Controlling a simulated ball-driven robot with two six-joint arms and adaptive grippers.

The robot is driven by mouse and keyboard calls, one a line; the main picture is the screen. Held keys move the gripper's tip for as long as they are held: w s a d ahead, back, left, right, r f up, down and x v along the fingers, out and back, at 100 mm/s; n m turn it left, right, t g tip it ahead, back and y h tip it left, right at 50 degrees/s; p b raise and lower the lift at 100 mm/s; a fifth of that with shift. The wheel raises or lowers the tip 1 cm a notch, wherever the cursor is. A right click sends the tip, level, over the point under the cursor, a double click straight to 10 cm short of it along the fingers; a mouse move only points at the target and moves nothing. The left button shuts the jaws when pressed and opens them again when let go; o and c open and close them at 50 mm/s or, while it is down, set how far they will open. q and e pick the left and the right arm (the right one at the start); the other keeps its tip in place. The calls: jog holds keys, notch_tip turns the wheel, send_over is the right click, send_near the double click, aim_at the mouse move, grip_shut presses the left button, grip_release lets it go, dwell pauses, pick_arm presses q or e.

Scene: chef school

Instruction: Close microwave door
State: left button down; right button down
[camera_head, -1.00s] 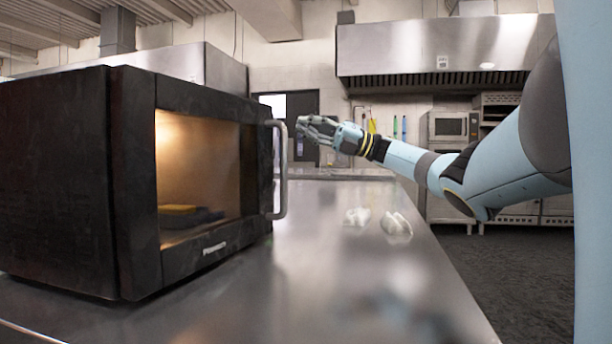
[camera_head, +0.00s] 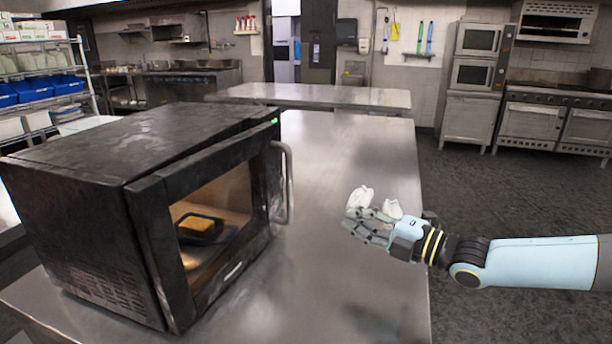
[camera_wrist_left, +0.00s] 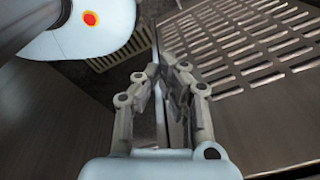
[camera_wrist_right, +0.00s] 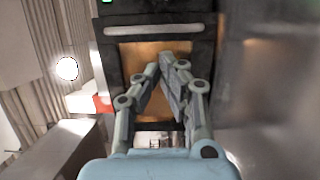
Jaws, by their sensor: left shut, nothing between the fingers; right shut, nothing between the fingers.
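The black microwave (camera_head: 85,155) stands on the steel counter at the left of the head view. Its door (camera_head: 152,225) has a metal handle (camera_head: 289,185) on the right side. A yellow item on a dark dish shows in the lit inside. My right gripper (camera_head: 358,226) is shut and empty, to the right of the handle and apart from it. The right wrist view shows its fingers (camera_wrist_right: 164,66) before the microwave window. My left gripper (camera_wrist_left: 166,72) is shut and empty, seen only in the left wrist view.
Two white objects (camera_head: 361,195) lie on the counter (camera_head: 330,290) behind my right gripper, partly hidden. The counter between the handle and that gripper is clear. A slotted metal surface (camera_wrist_left: 250,60) is beside my left gripper. Another steel table (camera_head: 320,97) stands behind.

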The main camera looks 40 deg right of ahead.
jog(key=b, duration=0.5)
send_near(292, 197)
jog(key=shift+w+a, duration=0.2)
jog(key=shift+w, duration=1)
jog(key=shift+w+a, duration=0.15)
jog(key=shift+w, duration=1.1)
jog(key=shift+w+a, duration=0.2)
jog(key=shift+w, duration=1)
